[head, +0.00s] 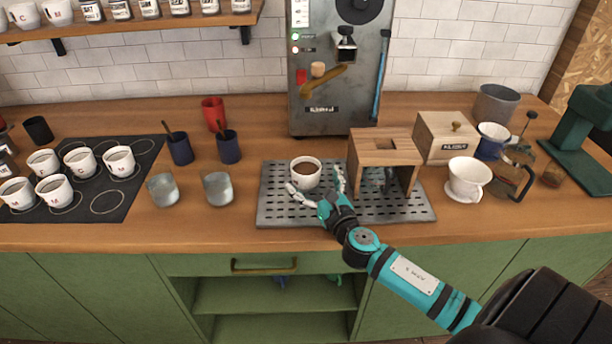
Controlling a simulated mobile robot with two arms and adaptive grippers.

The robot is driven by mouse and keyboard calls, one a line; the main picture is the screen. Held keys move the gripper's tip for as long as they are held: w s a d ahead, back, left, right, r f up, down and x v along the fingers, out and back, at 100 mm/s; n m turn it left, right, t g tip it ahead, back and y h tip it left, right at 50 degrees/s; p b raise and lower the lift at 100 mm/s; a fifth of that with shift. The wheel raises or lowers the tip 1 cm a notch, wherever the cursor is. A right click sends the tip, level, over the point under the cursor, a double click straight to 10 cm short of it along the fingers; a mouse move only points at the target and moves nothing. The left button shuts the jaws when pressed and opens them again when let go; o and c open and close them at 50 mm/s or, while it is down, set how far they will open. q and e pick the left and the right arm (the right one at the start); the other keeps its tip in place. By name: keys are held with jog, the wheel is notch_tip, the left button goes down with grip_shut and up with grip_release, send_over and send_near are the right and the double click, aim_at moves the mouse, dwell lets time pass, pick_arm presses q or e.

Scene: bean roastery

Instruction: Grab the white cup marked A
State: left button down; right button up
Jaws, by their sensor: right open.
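A white cup with brown liquid (306,175) stands upright on the grey slotted tray (275,212) in front of the machine. No letter can be read on it. My right gripper (314,183) is open at its near side, with one finger at its left and one at its right. Whether the fingers touch it cannot be told. Several white cups with brown liquid stand on the dark mat (112,203) at the left, including a back right one (119,160); their dark letters are too small to read surely. My left gripper is not in view.
A wooden stand (384,148) is on the tray, right of the cup. Two clear glasses (217,188) stand left of the tray. The grey machine (338,80) is behind. A white dripper cup (467,180) and glass carafe (508,178) are at the right.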

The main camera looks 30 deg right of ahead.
aim_at(300, 163)
jog(key=w, duration=0.4)
jog(key=shift+w+d, duration=0.15)
jog(key=shift+d, duration=0.2)
jog(key=shift+w, duration=0.35)
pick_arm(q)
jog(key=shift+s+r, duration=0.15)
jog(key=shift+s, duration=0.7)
